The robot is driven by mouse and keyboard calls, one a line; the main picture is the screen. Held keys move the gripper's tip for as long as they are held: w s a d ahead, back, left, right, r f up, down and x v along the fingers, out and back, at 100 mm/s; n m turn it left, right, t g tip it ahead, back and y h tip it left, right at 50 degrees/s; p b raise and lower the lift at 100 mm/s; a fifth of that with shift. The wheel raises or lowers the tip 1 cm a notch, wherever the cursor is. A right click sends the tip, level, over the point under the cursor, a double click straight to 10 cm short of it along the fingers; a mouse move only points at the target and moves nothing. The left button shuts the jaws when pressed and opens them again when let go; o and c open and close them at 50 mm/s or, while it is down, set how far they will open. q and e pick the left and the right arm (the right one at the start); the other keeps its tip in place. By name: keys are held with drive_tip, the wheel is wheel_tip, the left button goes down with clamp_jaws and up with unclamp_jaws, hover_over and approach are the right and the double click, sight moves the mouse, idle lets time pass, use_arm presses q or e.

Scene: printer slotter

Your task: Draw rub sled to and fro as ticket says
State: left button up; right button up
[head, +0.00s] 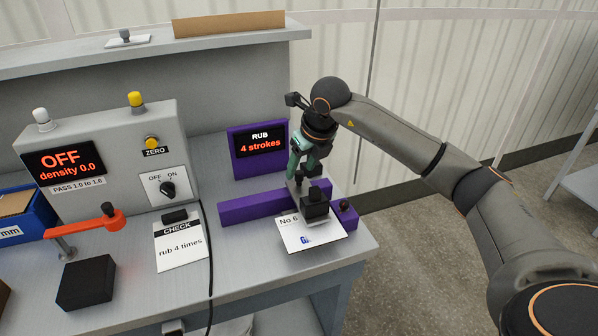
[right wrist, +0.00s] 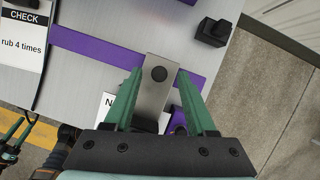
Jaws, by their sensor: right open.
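The rub sled (head: 315,208) is a dark block with a knob, on a grey metal bar (right wrist: 150,92) that crosses the purple rail (head: 247,205). My right gripper (head: 301,168) is over it with green fingers apart. In the right wrist view my right gripper (right wrist: 160,76) has one finger on each side of the metal bar and its dark knob; I cannot tell whether they touch. A white card marked No 6 (head: 303,236) lies partly under the sled. The ticket (head: 180,251) reads "CHECK rub 4 times". The purple display (head: 261,168) reads "RUB 4 strokes". Green fingers, apparently my left gripper (right wrist: 13,136), show small at the lower left.
A grey meter (head: 90,160) at left reads OFF, density 0.0, with an OFF/ON knob. An orange arm (head: 85,226), a black block (head: 86,283) and a blue bin (head: 28,222) stand nearby. A black cable (head: 209,265) hangs over the table's front edge.

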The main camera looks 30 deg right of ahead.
drive_tip(key=shift+x, duration=1.4)
drive_tip(key=shift+c, duration=0.3)
clamp_jaws()
